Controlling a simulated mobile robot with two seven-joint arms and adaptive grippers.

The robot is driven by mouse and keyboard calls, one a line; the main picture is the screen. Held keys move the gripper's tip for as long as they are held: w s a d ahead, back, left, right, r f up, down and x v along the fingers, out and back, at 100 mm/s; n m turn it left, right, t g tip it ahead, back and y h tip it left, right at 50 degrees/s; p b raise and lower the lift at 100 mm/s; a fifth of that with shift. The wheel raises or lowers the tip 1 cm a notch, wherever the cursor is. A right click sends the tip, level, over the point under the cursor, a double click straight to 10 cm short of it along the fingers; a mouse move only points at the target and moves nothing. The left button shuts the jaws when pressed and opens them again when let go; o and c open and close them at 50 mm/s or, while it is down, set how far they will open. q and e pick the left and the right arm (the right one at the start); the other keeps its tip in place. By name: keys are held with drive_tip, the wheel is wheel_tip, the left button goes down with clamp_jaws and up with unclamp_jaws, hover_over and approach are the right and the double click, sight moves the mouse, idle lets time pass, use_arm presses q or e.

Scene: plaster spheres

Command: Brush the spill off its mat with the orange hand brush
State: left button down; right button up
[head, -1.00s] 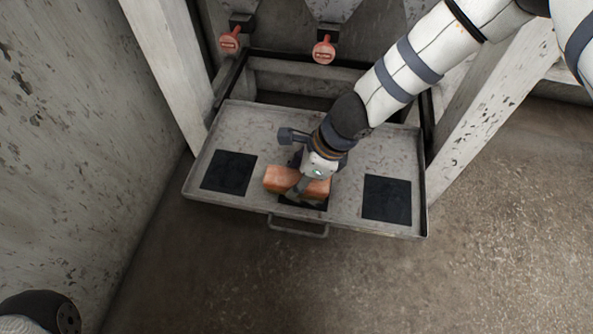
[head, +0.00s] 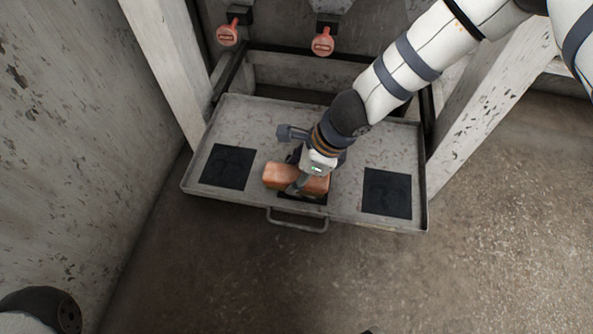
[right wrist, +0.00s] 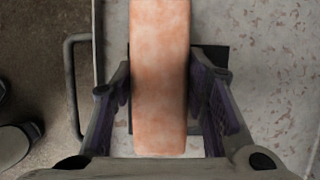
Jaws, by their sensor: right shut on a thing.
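The orange hand brush (head: 280,175) is a blocky, mottled orange bar in the head view, over the front middle of a grey tray. It fills the middle of the right wrist view (right wrist: 160,75). My right gripper (right wrist: 163,98) has a finger on each side of it and is shut on it. In the head view my right gripper (head: 299,187) partly covers the brush. A dark middle mat (head: 316,201) shows only in part beneath the brush. I cannot make out a spill on it; the brush and gripper hide most of the mat. My left gripper is out of view.
The grey tray (head: 255,120) has a low rim and a front handle (head: 298,226). A bare dark mat lies at left (head: 228,167) and another at right (head: 387,193). Two red knobs (head: 227,35) (head: 322,42) hang behind. A wall stands close at left; the right floor is clear.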

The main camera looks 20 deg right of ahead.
drive_tip(key=shift+s+d+r+p, duration=0.2)
drive_tip(key=shift+d+p, duration=0.15)
drive_tip(key=shift+p, duration=0.1)
drive_tip(key=shift+s+d+f+p, duration=0.1)
drive_tip(key=shift+s+d+p, duration=0.3)
drive_tip(key=shift+d, duration=0.15)
drive_tip(key=shift+w+a+f, duration=0.1)
drive_tip(key=shift+w+a, duration=0.1)
drive_tip(key=shift+a, duration=0.05)
drive_tip(key=shift+w+a+b, duration=0.4)
drive_tip(key=shift+w+a, duration=0.15)
drive_tip(key=shift+a, duration=0.25)
drive_tip(key=shift+w+a+b, duration=0.4)
drive_tip(key=shift+w+a, duration=0.1)
drive_tip(key=shift+a, duration=0.3)
drive_tip(key=shift+s+d+r+p, duration=0.15)
drive_tip(key=shift+d+r+p, duration=0.05)
drive_tip(key=shift+d+p, duration=0.15)
drive_tip(key=shift+s+d+r+p, duration=0.1)
drive_tip(key=shift+s+d+p, duration=0.3)
drive_tip(key=shift+d+p, duration=0.2)
drive_tip(key=shift+s+d+p, duration=0.55)
drive_tip(key=shift+s+d, duration=0.05)
drive_tip(key=shift+d, duration=0.35)
drive_tip(key=shift+f, duration=0.35)
